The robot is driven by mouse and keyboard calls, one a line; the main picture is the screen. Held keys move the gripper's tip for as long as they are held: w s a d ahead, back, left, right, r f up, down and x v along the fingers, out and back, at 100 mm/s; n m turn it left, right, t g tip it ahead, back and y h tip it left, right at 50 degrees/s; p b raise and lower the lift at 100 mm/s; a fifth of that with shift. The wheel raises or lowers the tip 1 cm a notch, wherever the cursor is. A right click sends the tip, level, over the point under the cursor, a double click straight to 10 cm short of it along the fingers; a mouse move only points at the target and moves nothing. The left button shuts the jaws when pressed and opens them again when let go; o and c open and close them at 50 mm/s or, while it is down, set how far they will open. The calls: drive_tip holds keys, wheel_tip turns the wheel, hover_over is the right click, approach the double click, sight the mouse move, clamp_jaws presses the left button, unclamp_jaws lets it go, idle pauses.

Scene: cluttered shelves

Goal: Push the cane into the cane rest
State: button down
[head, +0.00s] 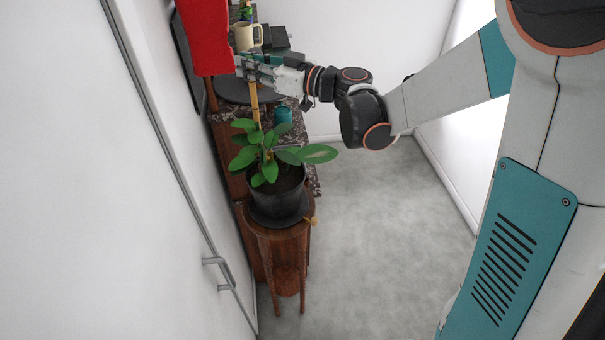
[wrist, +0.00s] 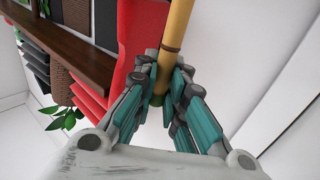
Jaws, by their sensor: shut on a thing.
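The cane (head: 254,101) is a thin yellow-brown jointed stick. In the head view it stands near vertical beside my gripper (head: 254,72), and its lower part runs down among the leaves of a potted plant. In the wrist view my gripper (wrist: 163,90) is closed around the cane (wrist: 178,30), which rises from between the fingers to the top edge. I cannot make out the cane rest for certain. The dark pot (head: 276,205) stands below the gripper, and leaves hide the cane's lower end.
A large red object (head: 203,38) hangs beside the gripper at upper left. A cream mug (head: 247,37) and dark boxes stand behind. A teal cup (head: 284,114) is behind the plant. The pot sits on a wooden stand (head: 282,235). Free floor (head: 370,240) lies right.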

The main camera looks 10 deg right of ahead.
idle(0.8)
drive_tip(key=w+d+r, duration=0.4)
drive_tip(key=w+d, duration=0.4)
drive_tip(key=w+d+f+b, duration=0.2)
drive_tip(key=f+b, duration=0.6)
drive_tip(key=f, duration=0.3)
drive_tip(key=w+d+f+b, duration=0.3)
drive_tip(key=f+b, duration=0.5)
drive_tip(key=f, duration=0.4)
drive_tip(key=w+d+f+b, duration=0.3)
drive_tip(key=f+b, duration=0.6)
drive_tip(key=f, duration=0.2)
drive_tip(key=shift+w+d+f, duration=0.25)
drive_tip(key=shift+f, duration=0.05)
drive_tip(key=shift+f+b, duration=1.9)
drive_tip(key=shift+f, duration=0.75)
